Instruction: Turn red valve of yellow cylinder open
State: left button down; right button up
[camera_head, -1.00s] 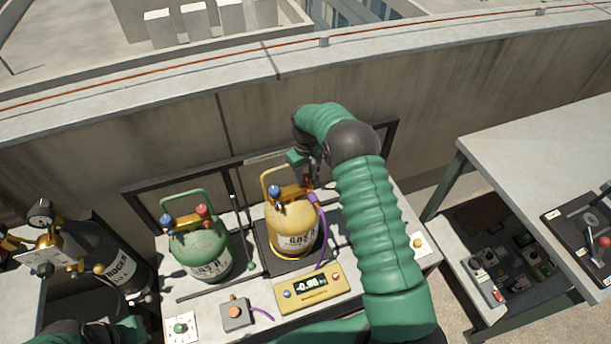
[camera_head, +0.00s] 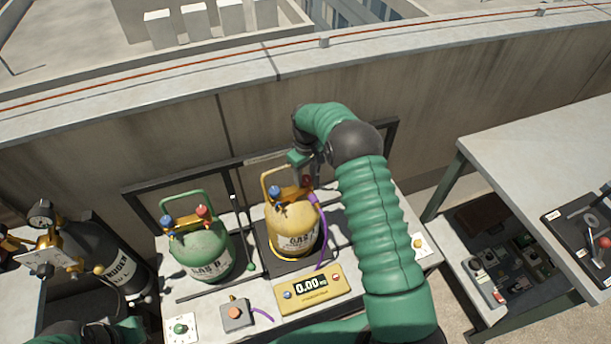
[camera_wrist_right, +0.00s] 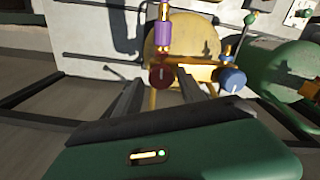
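The yellow cylinder (camera_head: 292,228) stands upright on the bench, with a blue valve (camera_head: 274,191) and a red valve (camera_head: 307,182) on top. In the right wrist view, the red valve (camera_wrist_right: 162,76) lies between the fingertips of my right gripper (camera_wrist_right: 160,80). The fingers are apart, with a visible gap beside the knob; contact cannot be told. In the head view, my right gripper (camera_head: 309,165) is partly hidden behind its own arm. A purple hose (camera_head: 325,225) runs down from the cylinder's valve fitting. My left gripper (camera_head: 145,297) is dark and indistinct at the lower left.
A green cylinder (camera_head: 203,250) stands left of the yellow one. A yellow gauge box (camera_head: 313,293) in front reads 0.00. A grey box with an orange button (camera_head: 236,314) sits nearby. A black nitrogen cylinder (camera_head: 108,262) stands at left; a side table (camera_head: 540,170) is at right.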

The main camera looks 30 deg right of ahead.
aim_at(306, 177)
jog(key=shift+o, duration=0.2)
jog(key=shift+s+f, duration=0.1)
jog(key=shift+f, duration=0.05)
notch_tip(306, 177, up, 17)
jog(key=b, duration=0.1)
jog(key=shift+f, duration=0.15)
